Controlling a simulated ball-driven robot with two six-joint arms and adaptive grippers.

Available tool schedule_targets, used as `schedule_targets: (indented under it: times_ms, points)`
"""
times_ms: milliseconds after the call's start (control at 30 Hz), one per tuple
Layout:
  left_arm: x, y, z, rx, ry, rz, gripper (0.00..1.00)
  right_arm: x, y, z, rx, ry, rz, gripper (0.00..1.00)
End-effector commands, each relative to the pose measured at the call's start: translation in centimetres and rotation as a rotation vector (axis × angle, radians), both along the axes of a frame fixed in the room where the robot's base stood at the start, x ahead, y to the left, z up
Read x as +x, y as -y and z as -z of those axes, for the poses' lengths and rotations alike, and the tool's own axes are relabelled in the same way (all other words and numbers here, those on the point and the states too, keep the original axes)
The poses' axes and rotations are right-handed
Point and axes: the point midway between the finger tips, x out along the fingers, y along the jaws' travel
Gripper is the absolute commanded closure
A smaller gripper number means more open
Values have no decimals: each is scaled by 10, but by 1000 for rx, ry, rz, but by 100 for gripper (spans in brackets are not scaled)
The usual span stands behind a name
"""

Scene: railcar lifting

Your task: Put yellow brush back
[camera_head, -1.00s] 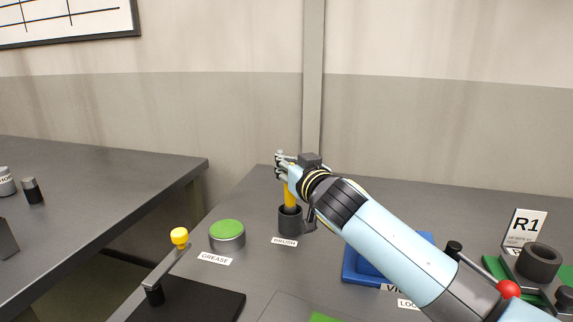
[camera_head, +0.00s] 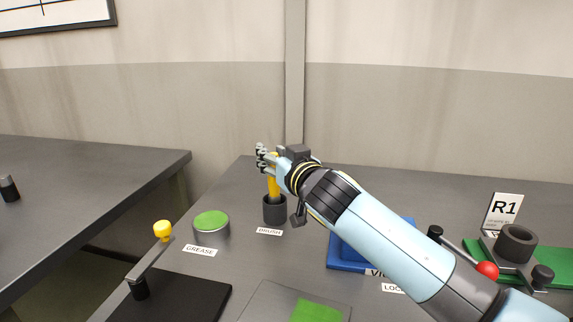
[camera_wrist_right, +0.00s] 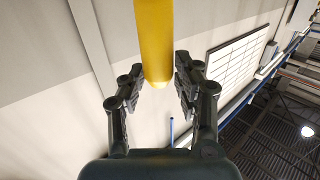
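The yellow brush (camera_head: 273,190) stands upright in the dark cylindrical brush holder (camera_head: 274,213), with its lower end hidden inside. My right gripper (camera_head: 264,158) is at the top of its handle, above the holder. In the right wrist view, the yellow handle (camera_wrist_right: 154,40) ends between the two fingers of my right gripper (camera_wrist_right: 160,80). The fingers look spread, with narrow gaps beside the handle, so the gripper appears open around it. My left gripper is in neither view.
A green-topped grease tin (camera_head: 211,226) stands left of the holder. A lever with a yellow knob (camera_head: 163,231) rises nearer me. A blue tray (camera_head: 346,256) lies partly behind my right arm. A red-knobbed lever (camera_head: 487,271) and the R1 sign (camera_head: 503,211) are at right.

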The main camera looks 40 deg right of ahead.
Motion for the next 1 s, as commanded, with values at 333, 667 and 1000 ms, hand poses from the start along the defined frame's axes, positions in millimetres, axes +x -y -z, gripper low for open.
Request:
schedule_targets:
  times_ms: [333,667,1000]
  points:
    - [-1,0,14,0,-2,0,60,-76,-14,-1,-2,-2,-1,68]
    - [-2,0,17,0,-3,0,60,-97,-18,-5,-1,1,0,68]
    - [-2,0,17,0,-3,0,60,-97,-18,-5,0,1,0,68]
